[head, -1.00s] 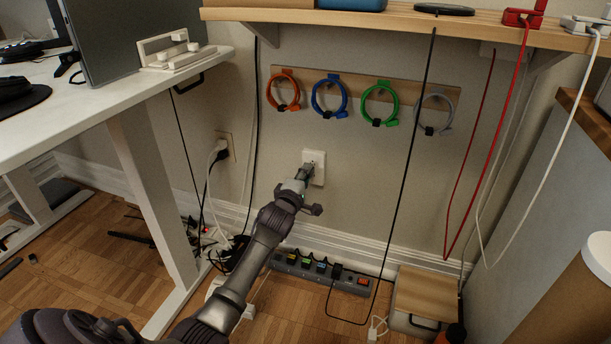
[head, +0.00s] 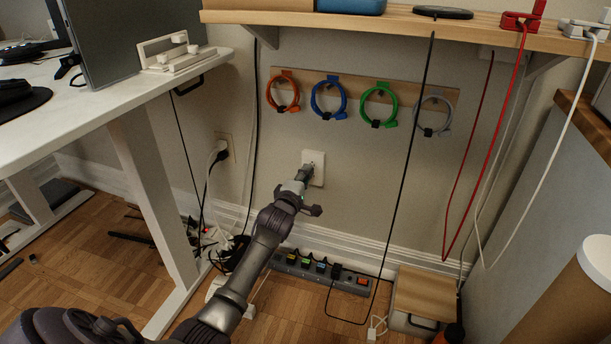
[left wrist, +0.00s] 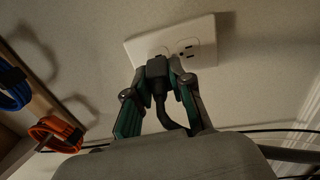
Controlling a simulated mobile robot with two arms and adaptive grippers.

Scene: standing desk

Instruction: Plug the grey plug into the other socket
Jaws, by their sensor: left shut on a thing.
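A white wall socket plate (head: 319,163) is on the wall below the cable hangers. My left gripper (head: 306,173) is at the front of this plate. In the left wrist view, my left gripper (left wrist: 160,70) is shut on a dark grey plug (left wrist: 157,80), with a finger on each side and a cord running back from it. The plug is in front of one outlet of the plate (left wrist: 206,34); its prongs are hidden, so I cannot tell if it is seated. The other outlet (left wrist: 187,49) is bare. My right gripper is not in view.
Another wall outlet (head: 226,138) at the left holds plugs with cords. A power strip (head: 290,262) lies on the floor below. A black cord (head: 405,180) hangs to the right of the plate. Coloured cable loops (head: 329,97) hang above.

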